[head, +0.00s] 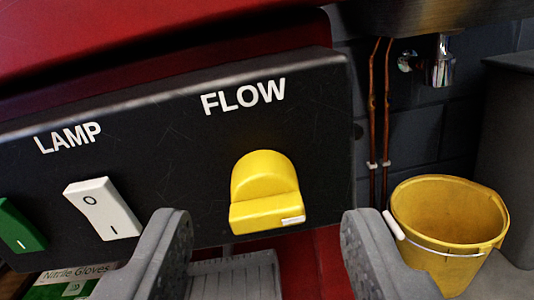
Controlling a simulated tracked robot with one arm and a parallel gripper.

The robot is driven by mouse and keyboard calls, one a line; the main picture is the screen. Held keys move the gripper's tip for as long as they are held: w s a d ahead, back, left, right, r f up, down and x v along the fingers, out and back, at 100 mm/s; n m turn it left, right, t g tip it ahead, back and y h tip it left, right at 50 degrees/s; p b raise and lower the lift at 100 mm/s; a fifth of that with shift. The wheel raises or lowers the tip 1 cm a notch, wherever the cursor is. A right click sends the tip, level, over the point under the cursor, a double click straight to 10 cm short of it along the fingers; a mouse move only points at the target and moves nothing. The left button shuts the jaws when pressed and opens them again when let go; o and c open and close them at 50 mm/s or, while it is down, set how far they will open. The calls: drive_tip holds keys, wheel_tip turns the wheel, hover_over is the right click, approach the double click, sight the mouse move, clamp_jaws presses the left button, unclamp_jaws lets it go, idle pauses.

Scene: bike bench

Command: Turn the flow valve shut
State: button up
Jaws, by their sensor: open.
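The yellow flow valve knob (265,192) sits on a black panel (180,120) under the white word FLOW. It has a rounded top and a flat bar across its lower part, with a small white mark at the bar's lower right. My gripper (262,235) is open, with one grey finger at the lower left and the other at the lower right. The knob shows between and above the fingers. No contact shows, and I cannot tell the distance between the fingers and the knob.
A white rocker switch (103,208) under the word LAMP and a green switch (18,226) are left of the knob. A box labelled Nitrile Gloves (72,280) is below the panel. A yellow bucket (448,222) stands at right, near copper pipes (379,120).

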sight(266, 198)
drive_tip(key=shift+w+d, duration=0.15)
drive_tip(key=shift+w, duration=1.1)
drive_tip(key=c, duration=0.9)
drive_tip(key=shift+d, duration=0.25)
drive_tip(key=shift+c, duration=0.2)
drive_tip(key=shift+a, duration=0.15)
